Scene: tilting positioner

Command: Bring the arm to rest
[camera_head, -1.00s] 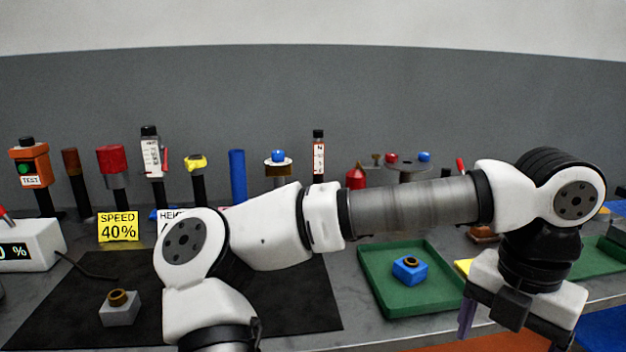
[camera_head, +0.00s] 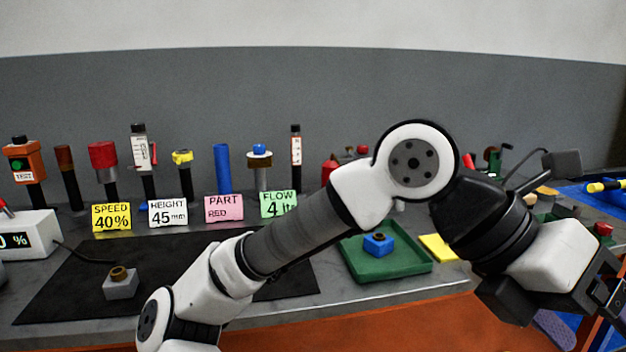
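My arm reaches from the lower left, bends at a raised elbow and comes down at the right. My gripper (camera_head: 578,332) is at the lower right, in front of the bench edge and partly cut off by the frame. Its finger area is only partly visible, so I cannot tell whether it is open or shut. It touches no object that I can see.
A green tray (camera_head: 408,266) with a blue block (camera_head: 378,245) lies behind my arm. A grey block (camera_head: 120,285) sits on the black mat (camera_head: 70,285). Cards, including a yellow SPEED card (camera_head: 111,217), and several posts line the back.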

